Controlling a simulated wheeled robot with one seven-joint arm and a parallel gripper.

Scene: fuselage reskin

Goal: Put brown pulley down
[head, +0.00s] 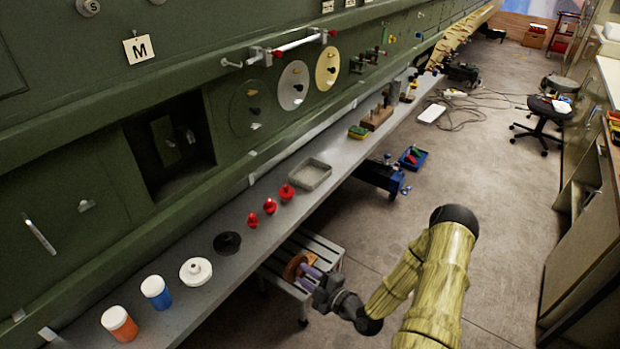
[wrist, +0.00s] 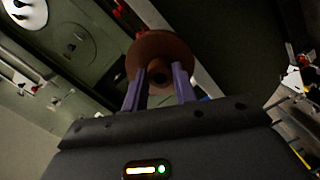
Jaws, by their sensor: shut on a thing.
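The brown pulley (head: 295,265) is a round, flanged disc held at the tip of my gripper (head: 310,275), just in front of the shelf edge and above a slatted stool. In the wrist view the brown pulley (wrist: 160,58) sits between the two purple fingers of my gripper (wrist: 160,88), which are shut on it. Its dark centre hole faces the wrist camera. The pulley appears clear of the shelf, though its height above the stool is hard to tell.
The grey shelf (head: 190,318) carries an orange jar (head: 120,324), a blue jar (head: 156,292), a white pulley (head: 196,271), a black disc (head: 227,243), several red knobs (head: 270,206) and a grey tray (head: 310,174). The slatted stool (head: 322,246) stands below. Bare shelf lies between items.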

